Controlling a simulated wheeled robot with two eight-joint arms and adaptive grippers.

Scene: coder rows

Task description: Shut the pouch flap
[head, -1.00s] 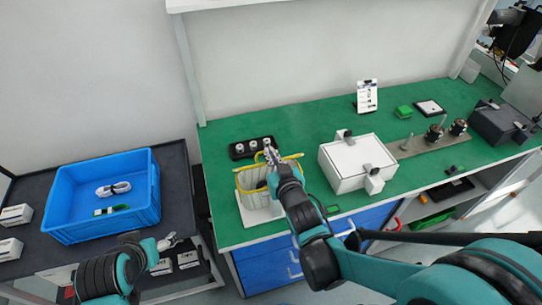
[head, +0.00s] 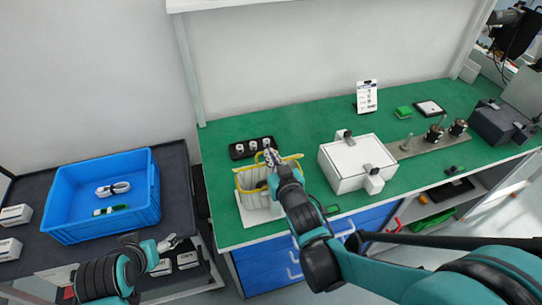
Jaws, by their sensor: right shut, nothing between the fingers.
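The pouch (head: 252,198) is a cream bag with yellow trim. It stands upright on a white sheet near the left end of the green bench. Its top looks open, and its right side is partly hidden by my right arm. My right gripper (head: 270,156) is shut and empty at the pouch's upper right rim, by the yellow trim; I cannot tell whether it touches. My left gripper (head: 170,242) is in front of the blue bin, well away from the pouch; its fingers are small and I cannot tell if they are apart.
A black tray with several small cylinders (head: 236,153) sits behind the pouch. A white box with latches (head: 345,171) stands to its right. A blue bin (head: 63,228) with small items is on the dark cart at left. Green bench surface is free behind the white box.

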